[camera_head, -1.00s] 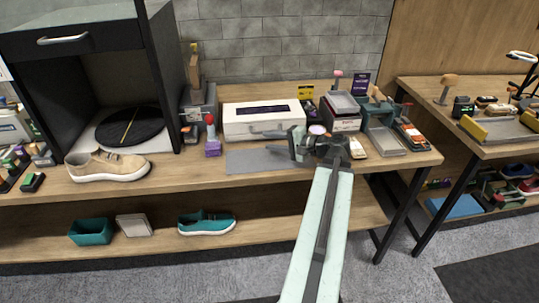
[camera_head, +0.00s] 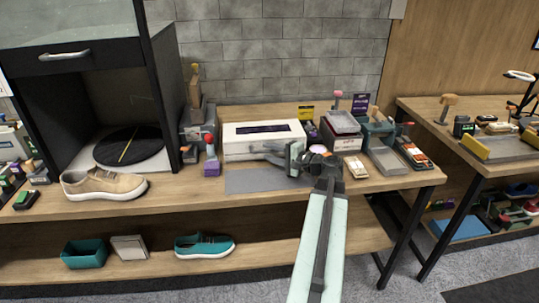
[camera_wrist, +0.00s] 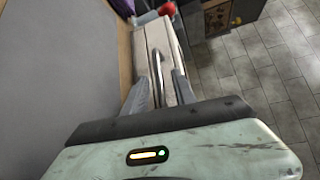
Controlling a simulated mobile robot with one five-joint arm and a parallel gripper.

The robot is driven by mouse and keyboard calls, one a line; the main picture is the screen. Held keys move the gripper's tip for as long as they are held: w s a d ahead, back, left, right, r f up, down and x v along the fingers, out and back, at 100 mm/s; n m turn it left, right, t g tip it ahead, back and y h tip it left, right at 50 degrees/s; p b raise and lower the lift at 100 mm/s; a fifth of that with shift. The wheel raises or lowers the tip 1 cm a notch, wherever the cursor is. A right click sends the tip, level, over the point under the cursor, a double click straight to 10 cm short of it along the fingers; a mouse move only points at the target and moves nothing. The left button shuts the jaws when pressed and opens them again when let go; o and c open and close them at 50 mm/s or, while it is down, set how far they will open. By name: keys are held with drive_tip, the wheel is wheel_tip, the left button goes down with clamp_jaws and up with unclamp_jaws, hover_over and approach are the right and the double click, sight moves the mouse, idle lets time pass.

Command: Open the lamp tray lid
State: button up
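The lamp tray is a white box (camera_head: 238,143) with a dark panel on its lid, on the upper bench shelf. Its lid looks shut. My gripper (camera_head: 273,153) is at the box's front, by the handle, and covers part of it in the head view. In the wrist view the silver handle (camera_wrist: 158,76) lies between the two fingers of my gripper (camera_wrist: 162,84), which stand apart on either side of it. No clear contact shows, and the white box (camera_wrist: 153,36) is beyond the fingertips.
A grey mat (camera_head: 245,181) lies in front of the box. A red-topped purple item (camera_head: 211,160) stands left of it. Card holders, a scale and trays (camera_head: 385,158) crowd the right. A tan sneaker (camera_head: 103,185) is at the left.

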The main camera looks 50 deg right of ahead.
clamp_jaws()
idle(1.3)
